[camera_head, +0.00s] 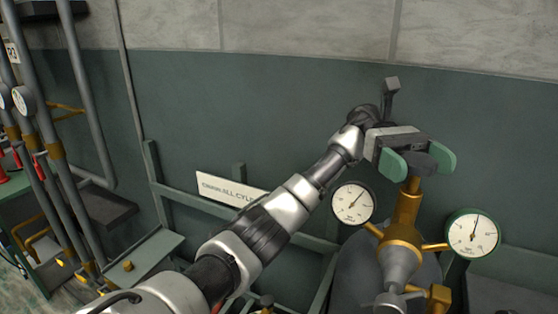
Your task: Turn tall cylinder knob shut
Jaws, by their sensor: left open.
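The tall cylinder (358,270) is a dark grey body at the lower right, partly hidden by the brass valve fittings in front of it. A brass valve stem (406,205) rises above it, with a dark grey knob (425,162) at its top. My left gripper (419,161) reaches in from the left and is open, its two green finger pads on either side of the knob. I cannot tell whether the pads touch the knob. My right gripper is not in view.
Two round white gauges, left (353,202) and right (473,234), flank the brass valve. A white sign (230,189) with partly hidden lettering is on the green rack rail behind my arm. Grey pipes (88,95) stand at the left. The wall is close behind.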

